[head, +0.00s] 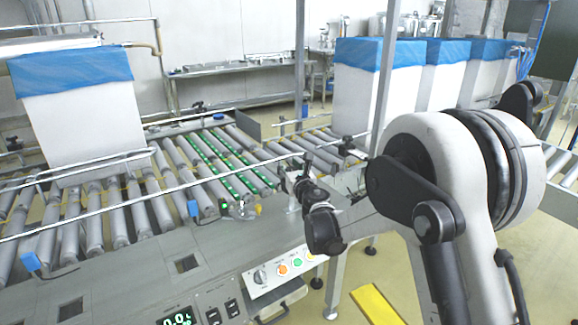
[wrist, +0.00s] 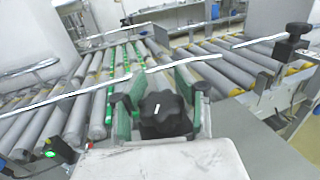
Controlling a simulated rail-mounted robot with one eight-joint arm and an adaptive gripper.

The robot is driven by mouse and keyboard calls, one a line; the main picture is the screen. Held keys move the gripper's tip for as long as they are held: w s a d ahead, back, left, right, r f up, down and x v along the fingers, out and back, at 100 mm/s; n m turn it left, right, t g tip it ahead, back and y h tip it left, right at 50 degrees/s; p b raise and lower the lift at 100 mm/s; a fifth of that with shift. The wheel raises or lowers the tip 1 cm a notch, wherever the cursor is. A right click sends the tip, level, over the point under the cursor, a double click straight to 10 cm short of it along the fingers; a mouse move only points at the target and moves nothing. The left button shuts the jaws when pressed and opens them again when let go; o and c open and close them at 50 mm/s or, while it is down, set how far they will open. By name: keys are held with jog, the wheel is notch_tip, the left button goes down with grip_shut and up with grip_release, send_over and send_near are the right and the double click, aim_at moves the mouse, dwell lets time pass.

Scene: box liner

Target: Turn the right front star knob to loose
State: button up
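The black star knob (wrist: 163,113) is in the middle of the wrist view, with its lobed head towards the camera. My gripper (wrist: 160,100) has its green-padded fingers on either side of the knob. The fingers look spread, with a small gap at the left of the knob; contact on the right is hard to tell. In the head view, dark clamp and wrist parts (head: 320,228) crowd together at the right front corner of the conveyor, so the knob cannot be clearly told apart there.
A roller conveyor (head: 190,170) with green strips lies beyond the knob, with metal guide rails (wrist: 65,97) across it. Another black knob (wrist: 298,30) stands at the right in the wrist view. A control panel (head: 283,268) is below. Boxes with blue liners (head: 72,68) stand behind.

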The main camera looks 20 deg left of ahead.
jog(key=shift+f, duration=0.1)
grip_shut()
jog(key=shift+n+g+y, duration=0.3)
jog(key=shift+y, duration=0.1)
jog(key=n+g+y, duration=0.2)
jog(key=g, duration=0.1)
jog(key=shift+s+a+n+y, duration=0.15)
jog(key=shift+s+n+y, duration=0.15)
jog(key=shift+y, duration=0.1)
jog(key=shift+s+a+n+g+y, duration=0.15)
jog(key=shift+n+g+y, duration=0.35)
jog(key=shift+g, duration=0.25)
jog(key=shift+s+a+n+g+y, duration=0.15)
jog(key=shift+n+g+y, duration=0.25)
jog(key=shift+n+g, duration=0.3)
jog(key=shift+f, duration=0.1)
jog(key=o, duration=0.6)
grip_release()
jog(key=shift+d, duration=0.1)
jog(key=shift+c, duration=0.2)
